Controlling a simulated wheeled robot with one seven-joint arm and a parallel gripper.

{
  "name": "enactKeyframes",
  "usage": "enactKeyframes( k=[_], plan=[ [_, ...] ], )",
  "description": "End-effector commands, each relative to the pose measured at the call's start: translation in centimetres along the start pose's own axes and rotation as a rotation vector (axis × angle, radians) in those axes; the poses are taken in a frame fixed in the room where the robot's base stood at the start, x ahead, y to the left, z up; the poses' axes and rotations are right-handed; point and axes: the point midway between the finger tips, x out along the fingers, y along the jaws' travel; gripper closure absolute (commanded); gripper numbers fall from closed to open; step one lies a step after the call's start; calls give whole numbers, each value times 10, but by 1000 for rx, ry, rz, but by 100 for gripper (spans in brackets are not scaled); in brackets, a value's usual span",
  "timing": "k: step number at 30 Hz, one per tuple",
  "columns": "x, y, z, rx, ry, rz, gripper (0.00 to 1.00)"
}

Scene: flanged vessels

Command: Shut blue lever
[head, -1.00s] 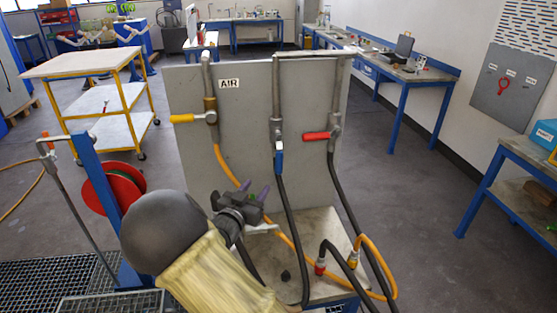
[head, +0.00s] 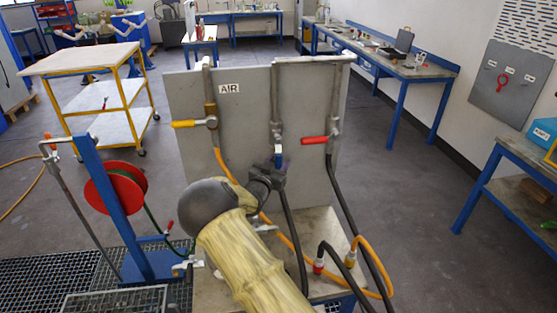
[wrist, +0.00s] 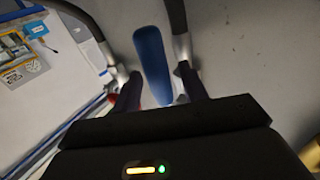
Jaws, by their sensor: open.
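The blue lever (head: 279,152) is on the middle pipe of the grey panel and points down, in line with the pipe. In the wrist view the blue lever (wrist: 152,62) stands between my two dark fingers, its near end partly between them. My gripper (head: 279,167) is open at the lever's lower end, one finger on each side; I cannot tell whether either touches it. It also shows in the wrist view (wrist: 158,88). My gripper hides part of the lever's lower end in the head view.
A yellow lever (head: 186,124) is on the left pipe and a red lever (head: 315,140) on the right pipe, both sideways. Black hoses (head: 345,200) and an orange hose (head: 375,255) hang in front. A red reel (head: 115,192) stands left.

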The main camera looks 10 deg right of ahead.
Motion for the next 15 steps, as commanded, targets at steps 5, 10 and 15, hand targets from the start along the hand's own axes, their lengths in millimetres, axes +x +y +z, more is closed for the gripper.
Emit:
enactKeyframes(
  k=[5,10,15],
  plan=[
    [7,0,0,-1,0,0,57],
    [7,0,0,-1,0,0,57],
    [7,0,0,-1,0,0,86]
  ],
)
